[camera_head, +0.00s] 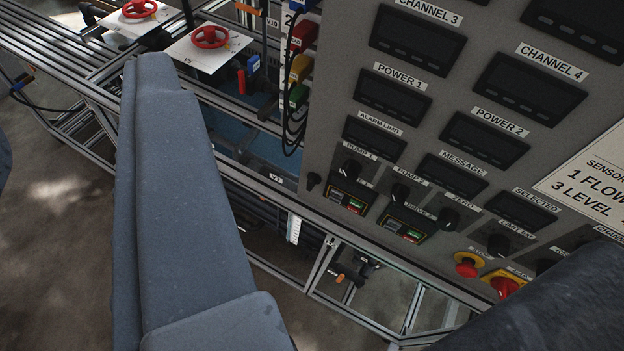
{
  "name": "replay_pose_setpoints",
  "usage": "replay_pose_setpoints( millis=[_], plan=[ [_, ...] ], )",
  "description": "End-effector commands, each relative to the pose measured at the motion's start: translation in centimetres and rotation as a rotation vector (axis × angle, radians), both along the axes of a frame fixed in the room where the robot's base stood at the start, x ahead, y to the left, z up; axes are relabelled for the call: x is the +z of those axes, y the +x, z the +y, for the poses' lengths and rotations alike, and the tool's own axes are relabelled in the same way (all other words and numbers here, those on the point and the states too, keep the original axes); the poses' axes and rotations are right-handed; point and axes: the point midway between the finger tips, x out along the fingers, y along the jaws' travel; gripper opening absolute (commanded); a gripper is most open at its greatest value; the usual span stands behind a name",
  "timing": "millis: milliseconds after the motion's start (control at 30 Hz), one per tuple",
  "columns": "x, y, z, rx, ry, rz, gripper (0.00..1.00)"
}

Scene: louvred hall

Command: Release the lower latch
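I cannot make out a lower latch in this view. A grey control panel (330,128) fills the right half, tilted in the picture, with labelled displays, knobs and switches. Below it, inside the open metal frame, are small black and orange fittings (340,275); they are too small to tell what they are. My own grey-blue arm link runs up the left middle and hides part of the frame and floor. My gripper's fingers do not show.
A red emergency-type button (467,264) and a red knob on yellow (505,284) sit low on the panel. Red handwheels (210,37) stand on white plates at the upper left. Black cables hang beside the panel. Bare floor (60,240) lies at the left.

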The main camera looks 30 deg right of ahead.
Motion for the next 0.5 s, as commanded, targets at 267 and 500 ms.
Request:
replay_pose_setpoints(
  millis=[267,500],
  plan=[
    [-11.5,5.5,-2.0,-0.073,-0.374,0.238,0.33],
    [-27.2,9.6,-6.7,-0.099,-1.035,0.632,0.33]
  ],
)
